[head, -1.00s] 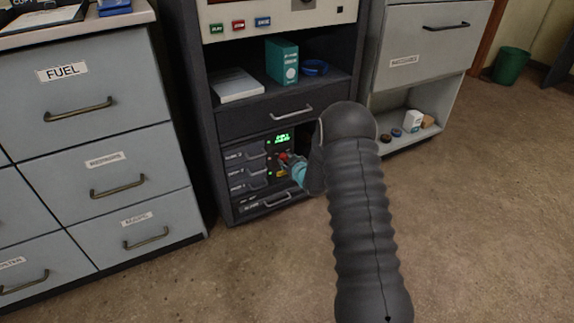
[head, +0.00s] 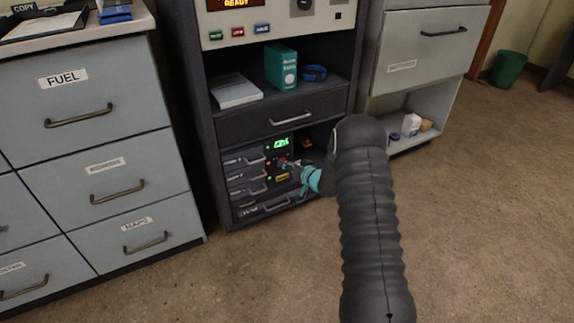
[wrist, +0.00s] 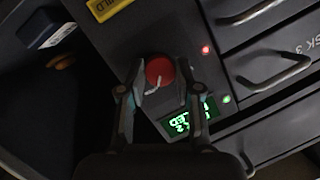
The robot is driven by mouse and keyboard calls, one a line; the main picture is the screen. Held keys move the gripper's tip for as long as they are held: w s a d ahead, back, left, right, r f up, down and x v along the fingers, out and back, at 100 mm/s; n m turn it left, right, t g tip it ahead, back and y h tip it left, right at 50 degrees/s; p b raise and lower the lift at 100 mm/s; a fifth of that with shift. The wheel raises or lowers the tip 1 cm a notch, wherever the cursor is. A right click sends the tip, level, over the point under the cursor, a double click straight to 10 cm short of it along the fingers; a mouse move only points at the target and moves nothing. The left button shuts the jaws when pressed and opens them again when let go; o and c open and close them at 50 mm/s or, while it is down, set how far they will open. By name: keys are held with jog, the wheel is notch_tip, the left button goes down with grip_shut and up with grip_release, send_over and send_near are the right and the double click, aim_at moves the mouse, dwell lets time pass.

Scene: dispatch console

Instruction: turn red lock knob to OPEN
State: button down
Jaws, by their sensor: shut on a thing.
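The red lock knob (wrist: 159,71) is round with a pale pointer line that runs toward the lower left in the wrist view. It sits on a dark panel low in the console rack. My gripper (wrist: 158,76) has one finger on each side of the knob and is shut on it. In the head view my gripper (head: 288,163) reaches the panel from the right and covers most of the knob. A green display (wrist: 188,118) lies beside the knob, partly behind a finger. Its lettering is too small and partly covered to read surely.
Drawers with bar handles (wrist: 262,76), lettered DISK, adjoin the knob panel. A yellow label plate (wrist: 106,8) lies at the wrist view's top. A dark open bay (wrist: 50,95) is on the other side. Grey cabinets (head: 80,110) flank the rack; the floor in front is clear.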

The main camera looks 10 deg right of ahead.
jog(key=shift+w+r+m+y, duration=0.1)
jog(key=shift+m+y, duration=0.2)
jog(key=shift+m, duration=0.1)
dwell(0.3)
jog(key=c, duration=0.8)
grip_release()
jog(key=v, duration=1.2)
